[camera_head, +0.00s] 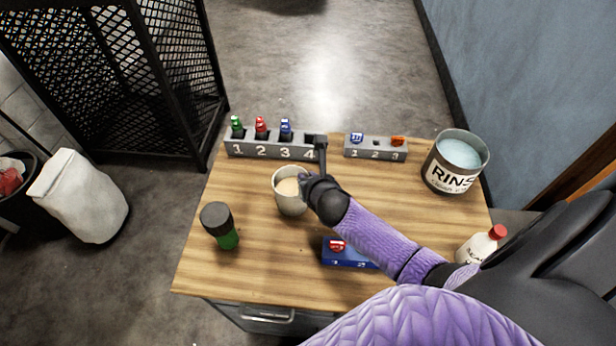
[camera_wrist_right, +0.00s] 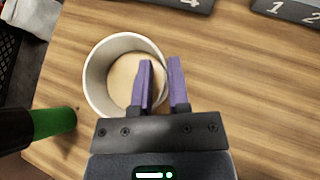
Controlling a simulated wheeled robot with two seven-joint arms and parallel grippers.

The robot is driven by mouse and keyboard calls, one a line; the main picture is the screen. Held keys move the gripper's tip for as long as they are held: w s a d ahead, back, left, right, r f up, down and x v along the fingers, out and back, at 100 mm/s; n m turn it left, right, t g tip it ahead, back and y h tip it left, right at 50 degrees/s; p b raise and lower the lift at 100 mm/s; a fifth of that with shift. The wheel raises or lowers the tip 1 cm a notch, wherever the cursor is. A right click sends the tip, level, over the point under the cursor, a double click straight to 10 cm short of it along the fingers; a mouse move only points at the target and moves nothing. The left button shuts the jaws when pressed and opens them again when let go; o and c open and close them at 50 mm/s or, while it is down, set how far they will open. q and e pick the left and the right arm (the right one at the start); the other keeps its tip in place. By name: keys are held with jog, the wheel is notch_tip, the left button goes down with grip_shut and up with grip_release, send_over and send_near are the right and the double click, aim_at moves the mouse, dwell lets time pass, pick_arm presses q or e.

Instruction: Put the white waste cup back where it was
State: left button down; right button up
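The white waste cup (camera_head: 288,203) stands upright over the wooden table, in front of the numbered rack, with beige liquid inside. I cannot tell whether its base touches the table. My right gripper (camera_head: 302,186) is at the cup's right side. In the right wrist view the cup (camera_wrist_right: 98,90) shows from above. There my right gripper (camera_wrist_right: 161,62) has one purple finger inside the cup and one outside, with only a narrow gap; it appears shut on the cup's right wall. My left gripper is not in view.
The wooden table (camera_head: 262,265) holds a four-slot rack (camera_head: 262,152) with green, red and blue items, a smaller rack (camera_head: 374,154), a rinse tub (camera_head: 440,178), a dark-capped green bottle (camera_head: 219,226), a blue box (camera_head: 345,257) and a red-capped white bottle (camera_head: 477,247).

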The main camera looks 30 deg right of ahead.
jog(key=shift+o, duration=1.1)
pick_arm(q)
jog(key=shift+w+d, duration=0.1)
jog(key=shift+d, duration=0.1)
pick_arm(e)
jog(key=shift+o, duration=0.2)
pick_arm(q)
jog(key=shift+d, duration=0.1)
pick_arm(e)
jog(key=shift+s+r, duration=0.1)
jog(key=shift+r, duration=0.05)
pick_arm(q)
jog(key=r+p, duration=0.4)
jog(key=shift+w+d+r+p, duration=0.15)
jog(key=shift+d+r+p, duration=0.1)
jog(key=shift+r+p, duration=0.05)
pick_arm(e)
jog(key=v, duration=1.1)
jog(key=shift+s+r, duration=0.2)
jog(key=shift+s, duration=0.15)
jog(key=shift+a, duration=0.15)
